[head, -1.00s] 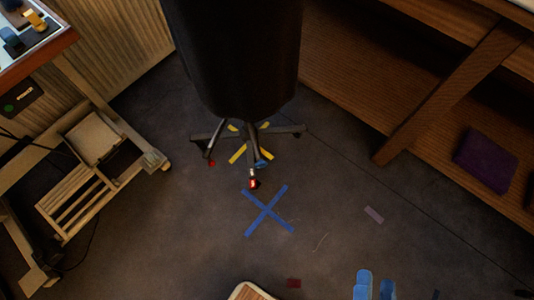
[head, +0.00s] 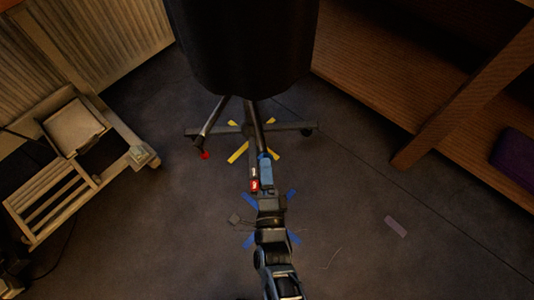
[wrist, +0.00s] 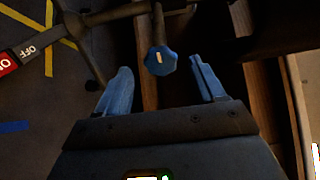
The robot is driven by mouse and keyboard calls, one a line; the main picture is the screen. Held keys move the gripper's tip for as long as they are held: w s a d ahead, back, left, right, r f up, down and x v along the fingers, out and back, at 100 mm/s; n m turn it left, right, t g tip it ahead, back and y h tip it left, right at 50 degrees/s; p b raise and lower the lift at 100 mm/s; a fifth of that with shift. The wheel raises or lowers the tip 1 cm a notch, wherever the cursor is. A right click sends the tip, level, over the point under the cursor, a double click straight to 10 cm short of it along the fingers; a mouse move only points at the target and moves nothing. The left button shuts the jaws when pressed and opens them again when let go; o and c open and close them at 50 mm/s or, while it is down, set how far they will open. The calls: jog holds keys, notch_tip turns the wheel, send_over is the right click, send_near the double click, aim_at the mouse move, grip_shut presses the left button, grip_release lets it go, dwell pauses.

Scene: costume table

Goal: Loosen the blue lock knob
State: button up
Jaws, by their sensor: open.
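The blue lock knob (wrist: 160,61) shows in the wrist view as a faceted knob with a pale mark on its face, at the end of a short dark stem. My gripper (wrist: 161,76) is open, with one blue finger to the left of the knob and one to the right. A gap shows on both sides, and I cannot tell the depth between fingertips and knob. In the head view my gripper (head: 266,171) is at the foot of the black-draped stand (head: 249,50), and it largely hides the knob.
A bar with a red ON/OFF switch (wrist: 6,62) lies left of the gripper. The stand's legs (head: 207,122) spread over yellow tape. A wooden shelf unit (head: 440,140) is at right, a wooden frame (head: 75,170) at left. The floor between is mostly clear.

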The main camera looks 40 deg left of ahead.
aim_at(265, 153)
jog(key=b+x, duration=0.2)
jog(key=x, duration=0.4)
jog(key=shift+w+a, duration=0.1)
jog(key=shift+w, duration=0.2)
jog(key=shift+c, duration=0.4)
jog(key=c, duration=1)
jog(key=shift+o, duration=0.2)
jog(key=shift+n+b, duration=0.3)
